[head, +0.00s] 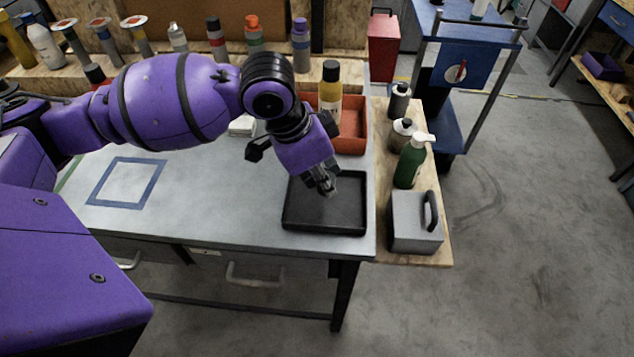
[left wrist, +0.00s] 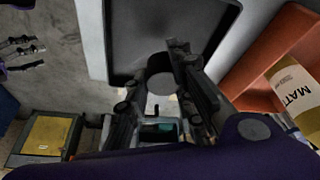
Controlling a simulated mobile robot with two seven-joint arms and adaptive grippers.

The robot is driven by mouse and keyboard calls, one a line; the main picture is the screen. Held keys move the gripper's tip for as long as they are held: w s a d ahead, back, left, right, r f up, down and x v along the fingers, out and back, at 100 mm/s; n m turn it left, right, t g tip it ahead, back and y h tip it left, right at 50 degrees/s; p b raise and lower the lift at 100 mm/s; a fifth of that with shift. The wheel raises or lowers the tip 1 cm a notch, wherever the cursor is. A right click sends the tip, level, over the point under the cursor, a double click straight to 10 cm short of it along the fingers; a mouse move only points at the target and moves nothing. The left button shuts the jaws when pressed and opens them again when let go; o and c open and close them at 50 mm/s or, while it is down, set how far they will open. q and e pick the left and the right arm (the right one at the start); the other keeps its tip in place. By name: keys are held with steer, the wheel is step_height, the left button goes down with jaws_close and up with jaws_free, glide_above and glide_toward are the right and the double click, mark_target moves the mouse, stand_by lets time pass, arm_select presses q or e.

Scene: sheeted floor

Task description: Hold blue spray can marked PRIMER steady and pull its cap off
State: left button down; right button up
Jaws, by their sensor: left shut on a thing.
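My left gripper (head: 326,187) is over the black tray (head: 290,226) near the table's front right corner. In the left wrist view its two fingers (left wrist: 172,100) are shut on a small dark grey round piece (left wrist: 160,65) that looks like a cap. The tray's bare floor (left wrist: 135,25) shows behind it. I cannot make out a blue can marked PRIMER in either view; my left arm hides part of the table.
An orange bin (head: 352,140) holds a yellow can (head: 329,92) with a black top. Several cans, such as a purple one (head: 301,47), stand along the back. A green pump bottle (head: 409,163) and a grey handled box (head: 415,222) stand right. A blue taped square (head: 127,182) is empty.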

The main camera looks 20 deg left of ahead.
arm_select(q)
step_height(320, 180, down, 3)
steer(key=shift+f, duration=0.15)
steer(key=shift+f, duration=0.2)
steer(key=shift+f, duration=0.3)
steer(key=c, duration=1.5)
jaws_free()
